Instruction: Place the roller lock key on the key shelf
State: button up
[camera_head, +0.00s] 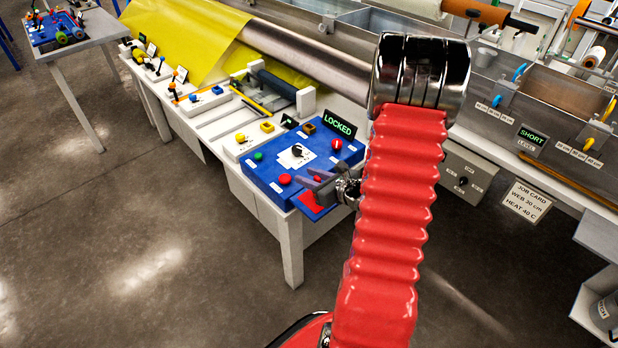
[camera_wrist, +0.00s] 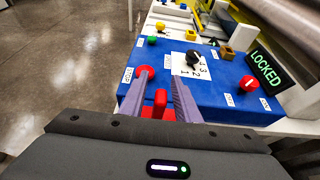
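A small red upright piece (camera_wrist: 160,98), which may be the roller lock key, shows between my fingers in the wrist view, with more red at its foot. My gripper (camera_wrist: 158,80) looks open, with a gap on both sides of this piece. In the head view my gripper (camera_head: 312,182) is over the near right corner of the blue panel (camera_head: 262,172), above a red patch (camera_head: 311,206). A lit sign (camera_head: 339,124) reads LOCKED. I cannot tell which part is the key shelf.
A steel roller (camera_head: 305,57) with yellow sheet lies behind. Open floor (camera_head: 130,240) is at left.

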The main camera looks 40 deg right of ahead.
jog(key=v, duration=1.2)
dwell(0.6)
jog(key=w+a+r+n+g+y, duration=0.1)
jog(key=a+r+n+g+y, duration=0.25)
jog(key=a+n, duration=0.7)
jog(key=w+a+r+n+g+y, duration=0.1)
jog(key=a+r+n+g+y, duration=0.25)
jog(key=a+n, duration=0.65)
jog(key=s+a+r+n+g+h, duration=0.1)
jog(key=s+a+r+n+h, duration=0.6)
jog(key=n, duration=0.8)
jog(key=s+a+r, duration=0.1)
jog(key=a+r, duration=0.2)
jog(key=r, duration=0.1)
jog(key=shift+s+r, duration=0.25)
jog(key=shift+s, duration=0.1)
jog(key=shift+a, duration=0.1)
